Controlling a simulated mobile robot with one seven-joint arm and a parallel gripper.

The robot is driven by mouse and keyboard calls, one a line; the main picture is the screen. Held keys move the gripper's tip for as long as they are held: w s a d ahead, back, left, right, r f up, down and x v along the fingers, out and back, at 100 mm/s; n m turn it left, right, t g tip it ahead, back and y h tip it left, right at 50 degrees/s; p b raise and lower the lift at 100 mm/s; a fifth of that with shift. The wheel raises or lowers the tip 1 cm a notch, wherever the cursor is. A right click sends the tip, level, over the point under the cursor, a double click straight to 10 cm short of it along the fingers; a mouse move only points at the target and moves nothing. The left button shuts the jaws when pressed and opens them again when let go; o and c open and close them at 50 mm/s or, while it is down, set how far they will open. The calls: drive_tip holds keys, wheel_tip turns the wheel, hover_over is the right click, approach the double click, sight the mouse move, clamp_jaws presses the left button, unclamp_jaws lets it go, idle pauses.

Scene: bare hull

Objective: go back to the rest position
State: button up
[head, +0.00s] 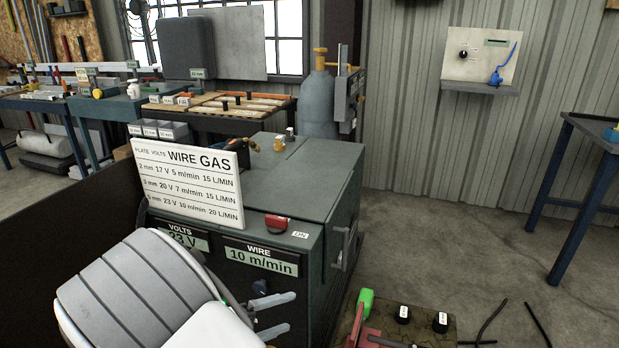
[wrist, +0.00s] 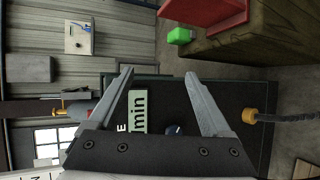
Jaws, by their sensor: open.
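My gripper (head: 291,310) is at the lower middle of the head view, in front of the dark green welding machine (head: 270,315). Its two grey fingers are spread with nothing between them; they also show apart in the wrist view (wrist: 159,74). The machine's front has a display reading 23 V (head: 182,239) and one reading 10 m/min (head: 262,260). A red switch (head: 276,223) sits on its front edge beside an ON label. The wrist view is turned sideways and shows part of the wire display (wrist: 138,112) and a dark knob (wrist: 174,130) behind the fingers.
A white settings chart (head: 187,184) stands on the machine. A grey gas cylinder (head: 318,105) stands behind. A wall panel (head: 481,55) hangs at the back. The floor at right is mostly clear.

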drive_tip(key=s+d+r+m+g+y, duration=0.2)
drive_tip(key=s+d+r+m+g, duration=0.15)
drive_tip(key=d+r, duration=0.3)
drive_tip(key=s+d+r+m+g+y, duration=0.25)
drive_tip(key=d+r+g, duration=0.2)
drive_tip(key=d, duration=0.35)
drive_tip(key=s+d+r+m+t+y, duration=0.3)
drive_tip(key=s+d+r+t+y, duration=0.25)
drive_tip(key=s+r, duration=0.65)
wheel_tip(320, 180, up, 15)
drive_tip(key=p, duration=1.7)
drive_tip(key=shift+s+r+g+y, duration=0.2)
drive_tip(key=shift+s+g+y, duration=0.1)
drive_tip(key=shift+g+y, duration=0.15)
